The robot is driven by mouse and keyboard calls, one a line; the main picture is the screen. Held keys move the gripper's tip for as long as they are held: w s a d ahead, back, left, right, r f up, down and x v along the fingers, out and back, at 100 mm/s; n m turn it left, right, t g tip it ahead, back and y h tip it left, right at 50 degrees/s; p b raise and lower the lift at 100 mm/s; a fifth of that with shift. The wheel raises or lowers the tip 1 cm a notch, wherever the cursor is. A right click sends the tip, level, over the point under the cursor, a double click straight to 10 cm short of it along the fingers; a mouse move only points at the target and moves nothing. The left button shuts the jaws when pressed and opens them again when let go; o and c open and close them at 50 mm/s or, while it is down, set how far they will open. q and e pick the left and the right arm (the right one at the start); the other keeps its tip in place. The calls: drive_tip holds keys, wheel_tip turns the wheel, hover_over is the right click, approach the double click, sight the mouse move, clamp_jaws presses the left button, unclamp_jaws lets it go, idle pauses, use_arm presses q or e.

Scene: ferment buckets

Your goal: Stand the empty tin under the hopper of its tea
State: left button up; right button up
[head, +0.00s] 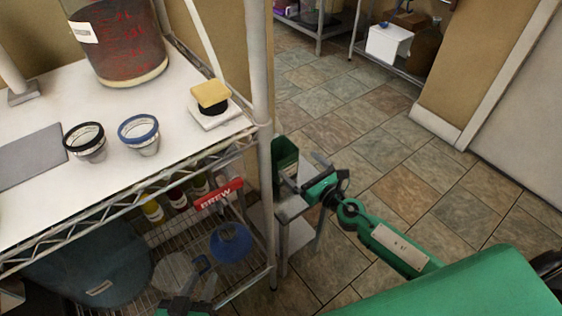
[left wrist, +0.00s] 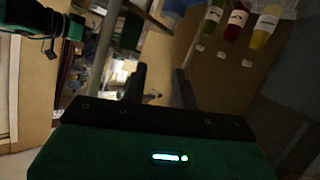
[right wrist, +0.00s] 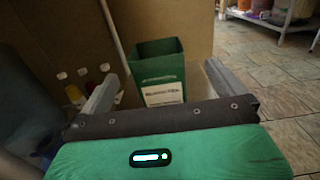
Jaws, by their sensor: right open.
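A green, open-topped tin (head: 285,160) with a white label stands upright on a small low stand (head: 268,222) beside the shelf rack. In the right wrist view the tin (right wrist: 162,70) looks empty, though its bottom is hidden. It lies ahead of my right gripper (head: 301,184), between the lines of its two fingers. That gripper is open, and I see no contact with the tin. My left gripper (left wrist: 160,72) is low in front of the rack. Its fingers are apart with nothing between them. I cannot make out a tea hopper for certain.
The rack's white top (head: 190,135) carries a large jar (head: 120,45), black-rimmed (head: 85,142) and blue-rimmed (head: 140,134) vessels and a yellow block (head: 210,95). Below are a dark bucket (head: 90,265), several bottles and a red BREW sign (head: 218,194). A rack post stands near the tin. Tiled floor is clear rightward.

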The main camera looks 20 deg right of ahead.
sight(291, 157)
drive_tip(key=x, duration=0.4)
drive_tip(key=shift+w+a, duration=0.1)
drive_tip(key=shift+w, duration=0.05)
drive_tip(key=x, duration=0.2)
drive_tip(key=p+x, duration=0.1)
drive_tip(key=x, duration=0.2)
drive_tip(key=shift+w+a+r, duration=0.1)
drive_tip(key=shift+a+r, duration=0.1)
drive_tip(key=shift+a, duration=0.1)
drive_tip(key=c, duration=1.5)
use_arm(q)
drive_tip(key=shift+s+a+f+g+y, duration=0.1)
drive_tip(key=shift+a+f+g+y, duration=0.15)
drive_tip(key=shift+a+g+y, duration=0.45)
use_arm(e)
drive_tip(key=shift+o, duration=0.2)
use_arm(q)
drive_tip(key=shift+a, duration=0.3)
use_arm(e)
drive_tip(key=shift+r, duration=0.15)
